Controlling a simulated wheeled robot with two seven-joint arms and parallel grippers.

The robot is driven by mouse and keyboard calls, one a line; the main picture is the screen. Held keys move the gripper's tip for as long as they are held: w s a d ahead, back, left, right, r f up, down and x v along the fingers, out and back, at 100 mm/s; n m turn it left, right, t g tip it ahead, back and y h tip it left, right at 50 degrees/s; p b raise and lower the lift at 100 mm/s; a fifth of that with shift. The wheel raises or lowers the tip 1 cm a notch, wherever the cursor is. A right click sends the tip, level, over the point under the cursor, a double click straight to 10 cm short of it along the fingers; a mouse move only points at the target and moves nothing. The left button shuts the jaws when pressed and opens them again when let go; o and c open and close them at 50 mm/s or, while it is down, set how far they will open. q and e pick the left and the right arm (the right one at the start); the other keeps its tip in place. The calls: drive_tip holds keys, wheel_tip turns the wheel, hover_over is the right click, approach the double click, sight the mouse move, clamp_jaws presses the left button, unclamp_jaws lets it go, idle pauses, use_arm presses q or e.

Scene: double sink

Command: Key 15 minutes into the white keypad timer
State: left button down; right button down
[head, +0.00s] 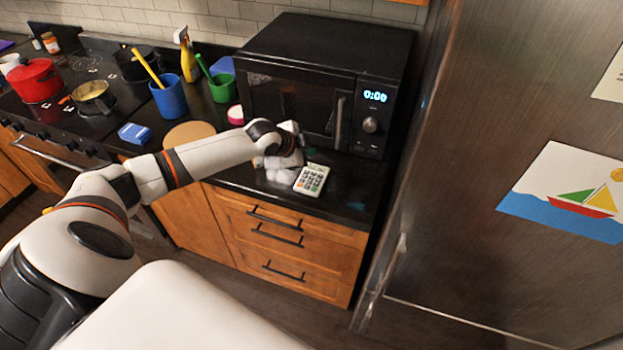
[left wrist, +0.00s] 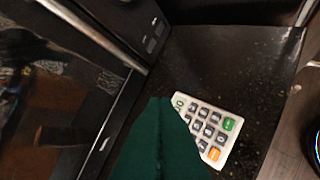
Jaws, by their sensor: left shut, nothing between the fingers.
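The white keypad timer (head: 311,178) lies on the dark counter in front of the microwave, with its display toward the back. Its digits are too small to read in the head view. In the left wrist view the timer (left wrist: 213,130) shows grey keys plus a green and an orange one; its left side is partly hidden behind my fingers. My left gripper (head: 300,138) is beside and behind the timer, between it and the microwave. Its dark green fingers (left wrist: 158,102) are shut and empty. I cannot tell any contact with the keys. My right gripper is out of view.
The black microwave (head: 320,85) reads 0:00 and stands close behind. A steel fridge (head: 470,160) rises on the right. Blue cup (head: 170,97), green cup (head: 223,88) and spray bottle (head: 187,58) stand left. A round brown board (head: 187,134) lies on the counter. Counter right of the timer is clear.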

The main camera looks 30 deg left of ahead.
use_arm(q)
drive_tip(key=b, duration=0.6)
hover_over(315, 176)
drive_tip(key=s, duration=0.3)
drive_tip(key=f, duration=0.7)
drive_tip(key=shift+w+a, duration=0.15)
drive_tip(key=shift+a, duration=0.15)
drive_tip(key=shift+f, duration=0.65)
drive_tip(key=shift+f+b, duration=0.1)
drive_tip(key=shift+b, duration=0.2)
drive_tip(key=shift+f, duration=0.3)
drive_tip(key=shift+f, duration=0.3)
idle(0.4)
drive_tip(key=shift+r+p, duration=0.55)
drive_tip(key=shift+r, duration=0.2)
